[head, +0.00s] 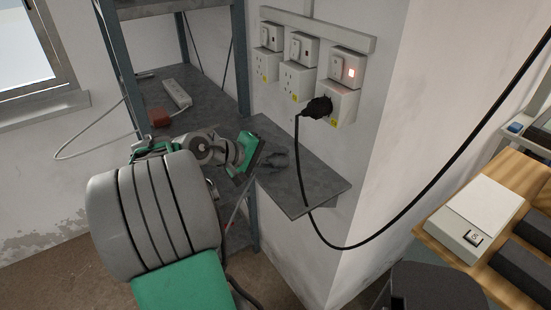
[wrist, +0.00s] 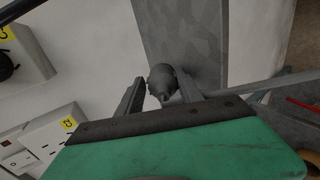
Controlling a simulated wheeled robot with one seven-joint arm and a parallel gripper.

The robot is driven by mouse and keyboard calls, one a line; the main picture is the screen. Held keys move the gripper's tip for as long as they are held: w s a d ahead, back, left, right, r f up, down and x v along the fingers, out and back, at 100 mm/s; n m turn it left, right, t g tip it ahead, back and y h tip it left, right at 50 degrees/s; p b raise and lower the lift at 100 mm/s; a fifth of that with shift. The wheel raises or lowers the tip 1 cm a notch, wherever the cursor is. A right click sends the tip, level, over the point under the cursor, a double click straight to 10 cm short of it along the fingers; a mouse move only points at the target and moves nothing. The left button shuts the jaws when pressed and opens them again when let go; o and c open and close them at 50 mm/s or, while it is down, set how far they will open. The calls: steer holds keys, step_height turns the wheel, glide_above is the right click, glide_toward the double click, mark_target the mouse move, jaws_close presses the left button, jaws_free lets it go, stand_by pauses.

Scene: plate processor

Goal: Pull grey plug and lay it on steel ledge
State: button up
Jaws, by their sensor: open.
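My gripper (head: 277,160) is low over the steel ledge (head: 315,185) in the head view, its green body tilted beside the ledge's left part. In the wrist view the gripper (wrist: 160,80) is open, with one finger on each side of the grey plug (wrist: 163,78). A gap shows on the plug's left; on the right it is close to the finger, and I cannot tell if they touch. The ledge (wrist: 185,30) shows behind the plug. Whether the plug rests on it is unclear. In the head view the plug is hard to make out among the dark fingers.
A black plug (head: 318,107) sits in the right socket, below a lit red switch (head: 351,72). Its cable hangs in front of the ledge's right end. The left socket (head: 266,65) and middle socket (head: 297,80) are empty. A power strip (head: 177,93) lies on the shelf behind.

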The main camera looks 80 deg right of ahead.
steer(key=shift+a+f, duration=0.1)
steer(key=shift+f, duration=0.25)
steer(key=v, duration=0.7)
steer(key=shift+w+r, duration=0.25)
steer(key=shift+r, duration=0.1)
steer(key=shift+a+r, duration=0.15)
